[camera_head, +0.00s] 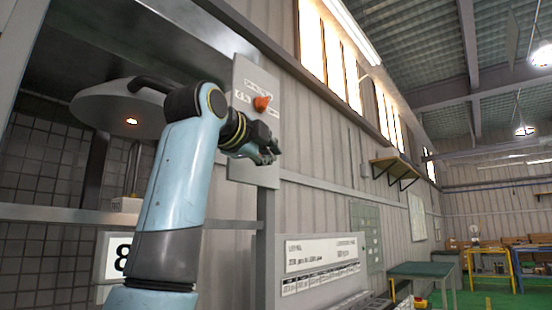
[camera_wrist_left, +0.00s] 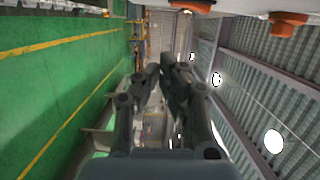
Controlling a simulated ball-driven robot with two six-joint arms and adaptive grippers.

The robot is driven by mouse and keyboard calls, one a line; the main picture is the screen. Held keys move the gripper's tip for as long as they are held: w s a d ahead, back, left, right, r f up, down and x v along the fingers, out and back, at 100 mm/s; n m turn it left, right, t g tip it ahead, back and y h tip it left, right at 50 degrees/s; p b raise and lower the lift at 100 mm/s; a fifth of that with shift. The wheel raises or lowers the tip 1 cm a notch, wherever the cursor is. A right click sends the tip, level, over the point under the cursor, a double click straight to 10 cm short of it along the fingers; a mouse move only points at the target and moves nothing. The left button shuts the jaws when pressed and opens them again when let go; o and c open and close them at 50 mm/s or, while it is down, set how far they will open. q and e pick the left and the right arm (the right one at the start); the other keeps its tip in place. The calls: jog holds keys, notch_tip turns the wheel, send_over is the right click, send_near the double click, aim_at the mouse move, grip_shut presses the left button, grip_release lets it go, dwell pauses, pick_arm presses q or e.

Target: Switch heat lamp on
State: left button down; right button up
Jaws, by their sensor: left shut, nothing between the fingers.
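An orange-red rotary knob (camera_head: 262,103) sits on a grey upright switch panel (camera_head: 243,78) with small labels around it. It also shows at the top right edge of the left wrist view (camera_wrist_left: 288,18). My left gripper (camera_head: 270,155) is just below the knob, in front of the panel, apart from the knob. Its fingers are shut with nothing between them, as the left wrist view (camera_wrist_left: 162,72) shows. A grey lamp hood (camera_head: 105,108) hangs at the left, with a small orange glowing spot on it. My right gripper is out of view.
A grey post (camera_head: 265,235) carries the panel. A wall shelf (camera_head: 395,165) and a green-topped table (camera_head: 422,270) are further right.

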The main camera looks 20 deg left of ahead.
pick_arm(q)
jog(key=s+b, duration=0.1)
jog(key=s, duration=0.5)
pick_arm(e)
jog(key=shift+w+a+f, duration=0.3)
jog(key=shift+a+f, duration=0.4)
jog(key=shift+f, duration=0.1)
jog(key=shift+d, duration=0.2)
